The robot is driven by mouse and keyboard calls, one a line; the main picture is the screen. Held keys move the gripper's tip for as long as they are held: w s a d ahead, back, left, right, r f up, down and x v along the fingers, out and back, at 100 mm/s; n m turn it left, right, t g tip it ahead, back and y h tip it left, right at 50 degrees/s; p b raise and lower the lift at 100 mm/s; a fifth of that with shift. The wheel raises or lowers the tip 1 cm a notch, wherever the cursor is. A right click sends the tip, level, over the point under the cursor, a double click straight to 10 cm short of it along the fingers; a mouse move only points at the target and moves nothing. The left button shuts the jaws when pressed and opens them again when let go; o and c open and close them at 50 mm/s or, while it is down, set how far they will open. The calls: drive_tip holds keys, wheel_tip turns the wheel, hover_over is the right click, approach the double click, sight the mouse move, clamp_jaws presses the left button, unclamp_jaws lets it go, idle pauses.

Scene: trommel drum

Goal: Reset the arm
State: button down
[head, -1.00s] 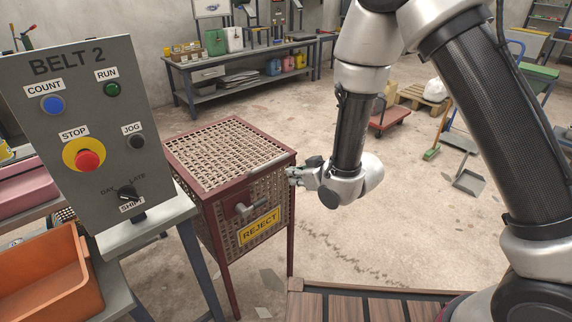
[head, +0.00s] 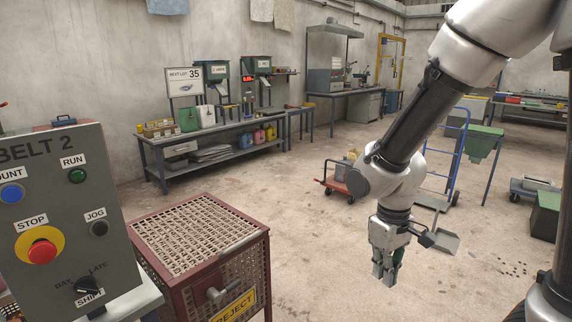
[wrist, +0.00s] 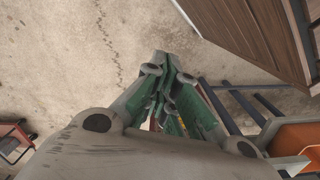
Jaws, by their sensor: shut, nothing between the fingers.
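My gripper (head: 388,275) hangs pointing down over the open floor in the head view, to the right of the reject cage and clear of it. Its fingers are together with nothing between them. In the wrist view the closed fingers (wrist: 172,65) show close up, with concrete floor beyond. My arm comes in from the upper right, bent at the elbow.
The red-framed reject cage (head: 200,240) stands at lower centre-left, beside the grey BELT 2 panel (head: 55,215). A workbench (head: 215,133) lines the back wall. A red cart (head: 336,187) and a blue hand truck (head: 461,150) stand behind my arm. Floor around the gripper is clear.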

drive_tip(key=s+d+r+m+t, duration=0.2)
drive_tip(key=s+d+r+m, duration=0.1)
drive_tip(key=d+r, duration=0.4)
drive_tip(key=s+d+r+m+t, duration=0.2)
drive_tip(key=s+d+r, duration=0.4)
drive_tip(key=r, duration=0.6)
drive_tip(key=shift+d+m+t, duration=0.4)
drive_tip(key=shift+d+m, duration=0.1)
drive_tip(key=shift+d, duration=0.35)
